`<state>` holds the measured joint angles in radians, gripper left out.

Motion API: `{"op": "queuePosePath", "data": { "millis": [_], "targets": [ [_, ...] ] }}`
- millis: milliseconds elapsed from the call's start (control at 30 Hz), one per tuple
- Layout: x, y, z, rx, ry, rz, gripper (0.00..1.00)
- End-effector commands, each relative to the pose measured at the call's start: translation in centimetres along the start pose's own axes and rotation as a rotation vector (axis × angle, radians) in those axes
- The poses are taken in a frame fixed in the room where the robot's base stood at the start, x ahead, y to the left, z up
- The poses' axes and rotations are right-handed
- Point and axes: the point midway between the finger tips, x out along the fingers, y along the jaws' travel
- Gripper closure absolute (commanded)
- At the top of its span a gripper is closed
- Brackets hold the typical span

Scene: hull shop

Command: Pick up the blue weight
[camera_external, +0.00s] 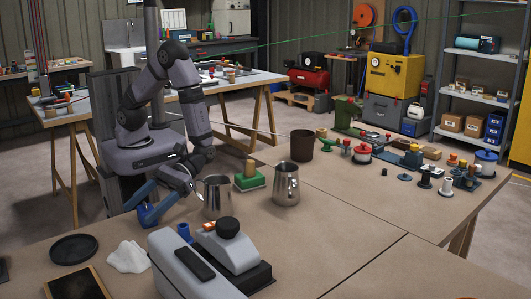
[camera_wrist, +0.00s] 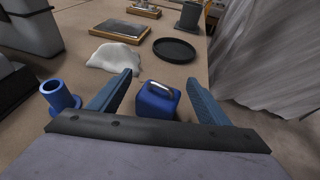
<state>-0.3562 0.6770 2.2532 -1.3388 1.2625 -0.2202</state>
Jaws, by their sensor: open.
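The blue weight (camera_wrist: 157,101) is a small blue block with a silver handle on top, standing on the brown table in the wrist view. My gripper (camera_wrist: 159,78) is open, with one blue-grey finger on each side of the weight. The weight lies between the fingers, lower in the picture than their tips, and no firm contact is visible. In the external view my gripper (camera_external: 147,203) is low at the table's left edge, where blue fingers and weight overlap and are hard to tell apart.
A blue flanged tube (camera_wrist: 60,97) stands left of my gripper. A white cloth (camera_wrist: 118,57) and a black disc (camera_wrist: 174,49) lie beyond. In the external view, metal jugs (camera_external: 286,186) and a grey machine (camera_external: 205,262) stand close by. The right foreground tabletop is clear.

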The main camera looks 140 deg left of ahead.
Motion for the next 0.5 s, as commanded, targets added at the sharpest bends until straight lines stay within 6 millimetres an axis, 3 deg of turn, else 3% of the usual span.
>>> {"op": "queuePosePath", "data": {
  "millis": [67, 300, 500],
  "targets": [
    [0.5, -0.1, -0.9, -0.003, 0.000, -0.001, 0.30],
    [3.0, -0.1, -0.6, 0.001, 0.000, -0.002, 0.30],
    [3.3, 0.0, -0.7, 0.002, 0.000, 0.001, 0.30]
  ]
}}
